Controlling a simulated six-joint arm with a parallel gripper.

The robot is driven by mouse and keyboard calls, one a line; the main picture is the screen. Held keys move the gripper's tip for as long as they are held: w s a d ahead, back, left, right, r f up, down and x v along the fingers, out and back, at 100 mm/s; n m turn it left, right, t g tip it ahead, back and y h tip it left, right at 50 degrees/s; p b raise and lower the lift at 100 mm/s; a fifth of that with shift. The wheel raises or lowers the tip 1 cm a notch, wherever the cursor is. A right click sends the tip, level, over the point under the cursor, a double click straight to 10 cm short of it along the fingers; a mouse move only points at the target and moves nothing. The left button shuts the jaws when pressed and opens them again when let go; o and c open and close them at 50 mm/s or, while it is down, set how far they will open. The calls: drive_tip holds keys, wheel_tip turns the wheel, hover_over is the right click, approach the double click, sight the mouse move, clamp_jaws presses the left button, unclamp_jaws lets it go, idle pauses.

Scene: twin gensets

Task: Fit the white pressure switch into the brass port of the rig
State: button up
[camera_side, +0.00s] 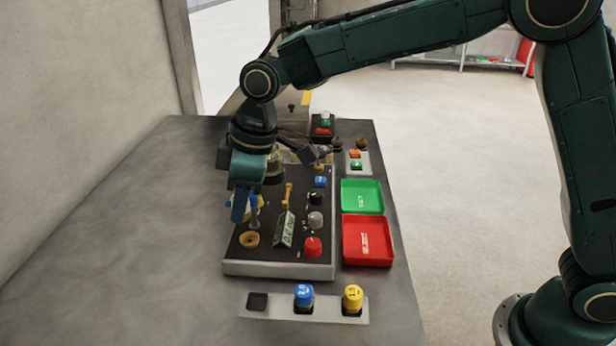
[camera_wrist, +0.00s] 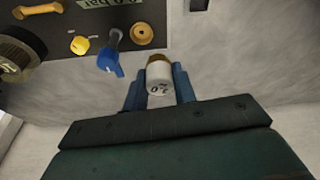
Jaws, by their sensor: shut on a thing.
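The white pressure switch (camera_wrist: 159,78), a short cylinder with dark figures and a brass end, is between the two blue fingers of my gripper (camera_wrist: 158,88) in the wrist view. My gripper is shut on it. The brass port (camera_wrist: 142,34) is a round ring with a dark centre, lying just beyond the switch and slightly left; the two look apart. In the side view, my gripper (camera_side: 240,207) points down over the left part of the rig (camera_side: 275,268), above the brass port (camera_side: 249,240). The switch is not clearly seen there; the fingers seem to hide it.
A blue lever (camera_wrist: 111,56) stands close to the port, with a yellow part (camera_wrist: 79,44) beside it. A display (camera_side: 285,229) and several knobs sit on the rig. Green (camera_side: 362,197) and red (camera_side: 368,241) trays lie right. A front holder (camera_side: 257,317) carries blue and yellow caps.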

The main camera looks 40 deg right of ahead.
drive_tip(key=shift+w+d+f+m, duration=0.6)
drive_tip(key=shift+w+d+f, duration=0.15)
drive_tip(key=shift+w+f, duration=0.25)
drive_tip(key=shift+s, duration=0.1)
drive_tip(key=shift+f, duration=0.2)
drive_tip(key=shift+f, duration=1.8)
drive_tip(key=shift+f, duration=0.85)
idle(0.5)
drive_tip(key=o, duration=0.9)
drive_tip(key=shift+o, duration=1.1)
drive_tip(key=shift+d, duration=0.1)
